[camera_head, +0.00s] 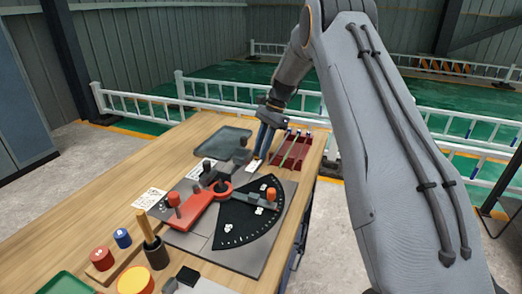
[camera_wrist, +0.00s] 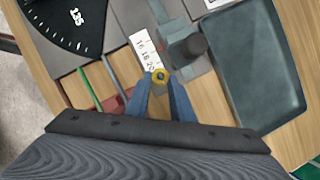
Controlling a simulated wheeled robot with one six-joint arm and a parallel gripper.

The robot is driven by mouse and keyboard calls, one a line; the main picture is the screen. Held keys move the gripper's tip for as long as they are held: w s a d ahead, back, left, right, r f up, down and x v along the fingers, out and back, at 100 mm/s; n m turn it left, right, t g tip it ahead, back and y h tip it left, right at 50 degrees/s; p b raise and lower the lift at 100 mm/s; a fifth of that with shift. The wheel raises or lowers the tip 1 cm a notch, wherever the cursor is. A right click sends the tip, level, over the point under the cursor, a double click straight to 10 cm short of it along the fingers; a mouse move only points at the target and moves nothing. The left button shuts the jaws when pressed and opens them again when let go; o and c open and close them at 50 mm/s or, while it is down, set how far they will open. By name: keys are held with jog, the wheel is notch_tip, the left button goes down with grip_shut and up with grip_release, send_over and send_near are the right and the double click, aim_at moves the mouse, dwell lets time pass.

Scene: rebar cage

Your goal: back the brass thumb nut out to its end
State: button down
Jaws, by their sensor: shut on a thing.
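The brass thumb nut (camera_wrist: 160,75) shows as a small yellow ring with a dark centre in the wrist view. It sits between the tips of my gripper (camera_wrist: 162,82), whose blue fingers are shut on it from both sides. In the head view my gripper (camera_head: 263,142) points down at the far side of the bench fixture, and the nut cannot be made out there. A white scale strip (camera_wrist: 146,50) with printed numbers lies just beside the nut. A grey block (camera_wrist: 160,15) with a dark round knob (camera_wrist: 190,45) stands close by.
The fixture's black dial sector (camera_head: 250,220) and red arm (camera_head: 188,212) lie on the wooden bench. A dark red rack (camera_head: 304,158) with rods stands right of my gripper. A grey-green tray (camera_head: 222,142) lies to its left. Cups and a wooden handle (camera_head: 147,228) fill the near left.

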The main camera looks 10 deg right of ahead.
jog(key=c, duration=1.5)
grip_release()
jog(key=shift+c, duration=0.2)
